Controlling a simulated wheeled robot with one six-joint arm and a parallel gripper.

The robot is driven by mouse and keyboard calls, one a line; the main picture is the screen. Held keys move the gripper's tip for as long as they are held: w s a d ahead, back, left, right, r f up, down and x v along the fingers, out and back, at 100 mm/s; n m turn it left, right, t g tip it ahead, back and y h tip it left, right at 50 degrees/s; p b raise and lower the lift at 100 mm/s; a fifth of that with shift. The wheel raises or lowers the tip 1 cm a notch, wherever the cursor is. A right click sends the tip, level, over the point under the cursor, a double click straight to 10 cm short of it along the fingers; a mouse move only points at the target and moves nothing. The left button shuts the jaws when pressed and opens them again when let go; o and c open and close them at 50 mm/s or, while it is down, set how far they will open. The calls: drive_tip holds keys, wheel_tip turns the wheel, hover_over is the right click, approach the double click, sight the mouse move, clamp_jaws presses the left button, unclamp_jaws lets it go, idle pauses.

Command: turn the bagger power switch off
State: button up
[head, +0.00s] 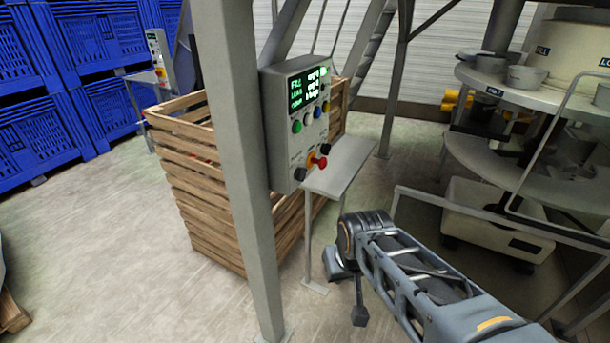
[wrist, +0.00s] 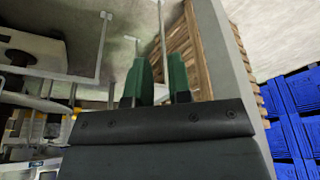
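A grey control panel (head: 297,115) is mounted by the grey post, with a lit green-text screen (head: 310,88), coloured buttons and a red handle on a yellow plate (head: 317,161). Black knobs sit either side of the handle. The labels are too small to read, so I cannot tell whether this handle is the bagger power switch or how it is set. My gripper shows in the wrist view (wrist: 160,75) with two green fingers apart and nothing between them. In the head view, my arm's end is low, right of and below the panel, not touching it.
A grey post (head: 243,170) stands left of the panel, before a slatted wooden crate (head: 205,190). A small metal shelf (head: 340,166) juts out beside the panel. A smaller control box (head: 158,55) stands behind left. Blue bins (head: 45,95) line the left; a round table (head: 530,105) is right.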

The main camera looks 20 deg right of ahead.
drive_tip(key=shift+o, duration=1.4)
drive_tip(key=d+f+m, duration=0.1)
drive_tip(key=w+d+f+m+g, duration=0.1)
drive_tip(key=d+f+m+g+y, duration=0.1)
drive_tip(key=shift+w+d+f, duration=0.1)
drive_tip(key=shift+w+d, duration=0.1)
drive_tip(key=shift+w, duration=0.15)
drive_tip(key=m, duration=0.1)
drive_tip(key=w+f+m+y, duration=0.1)
drive_tip(key=m+y, duration=0.1)
drive_tip(key=m, duration=0.1)
drive_tip(key=shift+w+d+f+g+p, duration=0.25)
drive_tip(key=shift+w+d+g+p, duration=0.05)
drive_tip(key=shift+w+p, duration=0.05)
drive_tip(key=m+t+y, duration=1)
drive_tip(key=m+t, duration=0.2)
drive_tip(key=m, duration=1.6)
approach(301, 175)
drive_tip(key=x, duration=0.2)
drive_tip(key=p+x, duration=0.1)
drive_tip(key=x, duration=0.2)
drive_tip(key=p+x, duration=0.1)
drive_tip(key=x, duration=0.2)
drive_tip(key=shift+w+d+r, duration=0.1)
drive_tip(key=shift+w+d, duration=0.2)
drive_tip(key=shift+d, duration=0.1)
drive_tip(key=shift+c, duration=0.2)
clamp_jaws()
